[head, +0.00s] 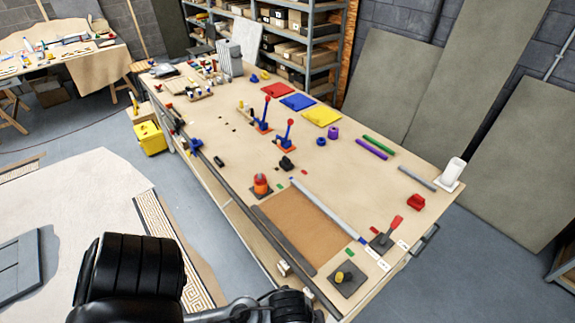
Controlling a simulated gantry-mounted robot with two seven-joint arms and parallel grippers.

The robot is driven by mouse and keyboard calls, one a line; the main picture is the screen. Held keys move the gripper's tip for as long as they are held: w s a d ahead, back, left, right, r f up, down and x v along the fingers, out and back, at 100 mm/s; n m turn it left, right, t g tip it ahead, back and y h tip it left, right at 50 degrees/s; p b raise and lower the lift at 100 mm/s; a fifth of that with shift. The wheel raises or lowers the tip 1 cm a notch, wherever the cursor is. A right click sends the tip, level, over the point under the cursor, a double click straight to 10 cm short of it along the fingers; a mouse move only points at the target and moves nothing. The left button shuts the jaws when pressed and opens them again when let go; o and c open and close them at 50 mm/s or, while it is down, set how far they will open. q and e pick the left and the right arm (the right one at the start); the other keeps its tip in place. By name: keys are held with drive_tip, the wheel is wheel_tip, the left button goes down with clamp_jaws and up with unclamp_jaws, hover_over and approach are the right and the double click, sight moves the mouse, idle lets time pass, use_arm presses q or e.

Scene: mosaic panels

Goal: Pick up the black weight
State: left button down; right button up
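A long wooden workbench (350,185) runs diagonally through the head view. A small black lump-like piece (286,164) sits near its middle, in front of a blue-handled lever on an orange base (287,139); it may be the black weight. A smaller black piece (219,161) lies to its left, near the bench's long front edge. I cannot tell for sure which is the weight. Parts of my own arm show at the bottom of the view. Neither gripper shows, and nothing covers the two black pieces.
A dark rail (235,188) runs along the front edge. An orange-red knob (260,183), a brown recessed panel (305,222) and a grey bar (327,207) lie nearer me. Red, blue (298,102) and yellow sheets lie behind. Bare wood surrounds the larger black piece.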

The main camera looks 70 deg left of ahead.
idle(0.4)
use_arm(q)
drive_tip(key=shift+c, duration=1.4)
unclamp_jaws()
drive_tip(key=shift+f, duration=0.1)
